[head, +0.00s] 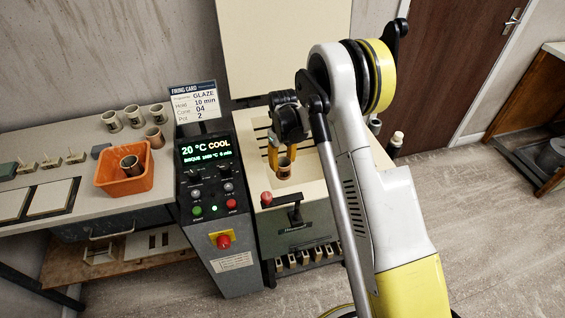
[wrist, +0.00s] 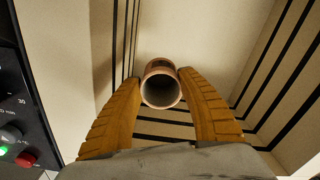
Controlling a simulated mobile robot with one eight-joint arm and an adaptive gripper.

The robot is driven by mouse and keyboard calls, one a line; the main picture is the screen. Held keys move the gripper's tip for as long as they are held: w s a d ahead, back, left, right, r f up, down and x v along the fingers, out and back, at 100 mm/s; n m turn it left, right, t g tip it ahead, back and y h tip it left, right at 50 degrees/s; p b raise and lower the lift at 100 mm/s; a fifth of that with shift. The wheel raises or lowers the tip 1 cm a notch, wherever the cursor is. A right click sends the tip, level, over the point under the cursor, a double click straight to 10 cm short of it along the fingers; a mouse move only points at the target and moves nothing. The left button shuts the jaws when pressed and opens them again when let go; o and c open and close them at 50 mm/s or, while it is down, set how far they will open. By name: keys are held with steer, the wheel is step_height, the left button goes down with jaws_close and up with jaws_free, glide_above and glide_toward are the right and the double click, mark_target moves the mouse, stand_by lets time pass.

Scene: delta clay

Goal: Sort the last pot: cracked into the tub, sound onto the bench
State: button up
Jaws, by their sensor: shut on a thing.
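My gripper (head: 280,156) is shut on a small brown pot (head: 284,169), inside the open, cream-lined kiln (head: 309,182). In the wrist view both orange fingers (wrist: 166,78) press on opposite sides of the pot (wrist: 161,71). Its round mouth faces the camera and the inside looks pale and empty. I cannot tell from these views whether it is cracked. The orange tub (head: 122,186) sits on the bench (head: 77,140) to the left, with a brown pot (head: 130,165) in it. Several pots (head: 111,121) stand on the bench behind the tub.
The kiln's control box (head: 211,185), reading 20 °C COOL, stands between bench and kiln, with a firing card (head: 194,101) above it. The raised lid (head: 270,45) is behind the kiln. Pale slabs (head: 50,197) and small stilts (head: 52,159) lie on the bench's left.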

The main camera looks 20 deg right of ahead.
step_height(320, 180, up, 13)
steer(key=p, duration=0.6)
steer(key=shift+p, duration=0.3)
